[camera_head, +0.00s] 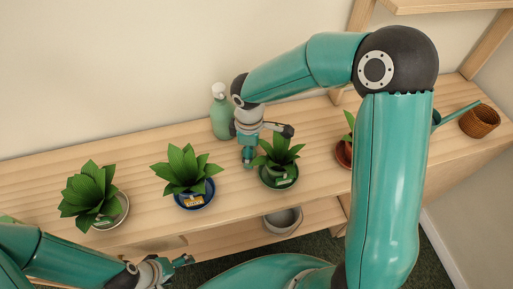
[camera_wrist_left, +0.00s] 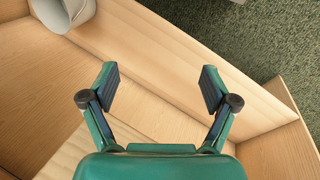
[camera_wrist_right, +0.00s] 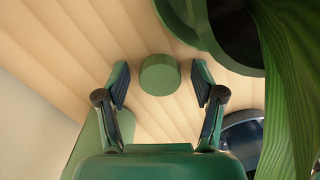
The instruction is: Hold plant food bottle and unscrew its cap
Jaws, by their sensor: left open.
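A green round-topped thing (camera_wrist_right: 159,77), perhaps the plant food bottle's cap, shows between my right fingers in the right wrist view. Gaps show on both sides, and its lower part is hidden. My right gripper (camera_wrist_right: 160,84) is open around it. In the head view my right gripper (camera_head: 262,142) is over the shelf, between the spray bottle and a potted plant, and largely hides what is below it. My left gripper (camera_wrist_left: 159,78) is open and empty, above bare wood. In the head view my left gripper (camera_head: 172,267) is low, in front of the shelf.
A green spray bottle (camera_head: 220,114) stands behind my right gripper. Potted plants line the shelf: one in a white pot (camera_head: 123,210), one in a blue pot (camera_head: 195,203), one in a green pot (camera_head: 278,181). A grey pot (camera_head: 283,220) is on the lower shelf. A woven basket (camera_head: 480,121) stands far right.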

